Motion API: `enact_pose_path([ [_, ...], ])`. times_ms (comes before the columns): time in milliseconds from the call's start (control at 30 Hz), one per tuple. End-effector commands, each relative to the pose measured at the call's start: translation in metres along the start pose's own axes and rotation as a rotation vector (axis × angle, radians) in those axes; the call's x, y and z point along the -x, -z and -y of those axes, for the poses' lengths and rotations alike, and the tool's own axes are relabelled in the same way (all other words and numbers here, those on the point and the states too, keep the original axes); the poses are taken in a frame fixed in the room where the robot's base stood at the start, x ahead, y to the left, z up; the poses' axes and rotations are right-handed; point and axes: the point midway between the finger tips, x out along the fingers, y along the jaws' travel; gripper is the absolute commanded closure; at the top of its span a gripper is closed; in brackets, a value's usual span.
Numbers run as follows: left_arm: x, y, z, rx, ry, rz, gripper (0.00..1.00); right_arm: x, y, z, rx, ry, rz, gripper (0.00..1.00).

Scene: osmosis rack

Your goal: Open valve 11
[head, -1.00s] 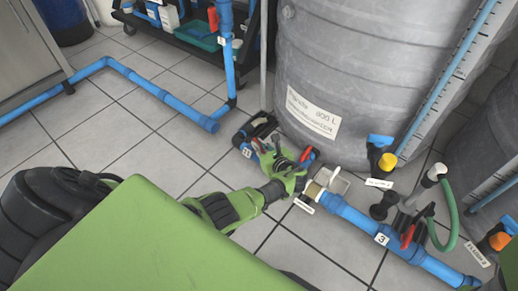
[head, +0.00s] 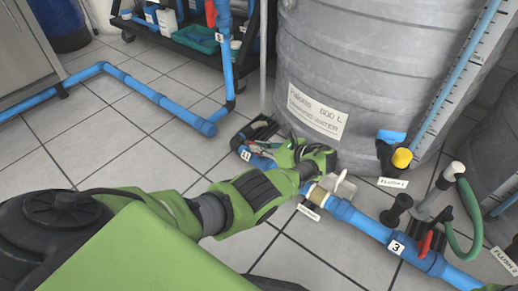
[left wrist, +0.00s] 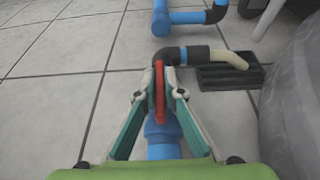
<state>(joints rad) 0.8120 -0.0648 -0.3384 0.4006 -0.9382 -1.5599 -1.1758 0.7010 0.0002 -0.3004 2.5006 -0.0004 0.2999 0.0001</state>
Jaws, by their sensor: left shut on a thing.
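Valve 11 sits on the blue floor pipe, beside the number tag (head: 245,154) in the head view. Its red handle (left wrist: 159,92) shows in the left wrist view, standing between my fingers and lined up with the blue pipe (left wrist: 160,139) below it. My left gripper (head: 276,152) is over the valve in the head view and hides most of it. In the left wrist view my left gripper (left wrist: 158,97) is shut on the red handle, with a finger on each side. My right gripper is not in view.
A large grey tank (head: 345,70) stands close behind the valve. To the right the pipe (head: 362,222) carries a white-handled valve (head: 340,187) and red-handled valve 3 (head: 425,243). Open tiled floor (head: 110,130) lies to the left, with another blue pipe (head: 140,90).

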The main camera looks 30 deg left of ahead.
Motion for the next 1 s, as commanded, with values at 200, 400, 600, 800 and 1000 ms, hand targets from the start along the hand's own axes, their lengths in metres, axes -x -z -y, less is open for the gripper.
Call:
enact_pose_path([
  [200,-0.002,0.000,-0.001,0.001,-0.003,0.000,1.00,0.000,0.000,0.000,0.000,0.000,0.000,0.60],
  [400,-0.002,0.000,-0.001,0.000,-0.003,0.000,0.74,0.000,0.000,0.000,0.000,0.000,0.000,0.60],
  [600,-0.001,0.000,-0.001,0.000,-0.001,0.000,0.74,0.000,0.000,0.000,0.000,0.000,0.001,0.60],
  [800,0.012,0.001,0.000,0.001,0.001,-0.001,0.74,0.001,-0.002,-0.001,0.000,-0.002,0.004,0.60],
  [1000,0.052,0.000,0.001,0.001,0.003,-0.002,0.74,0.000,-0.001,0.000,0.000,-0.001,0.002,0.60],
])
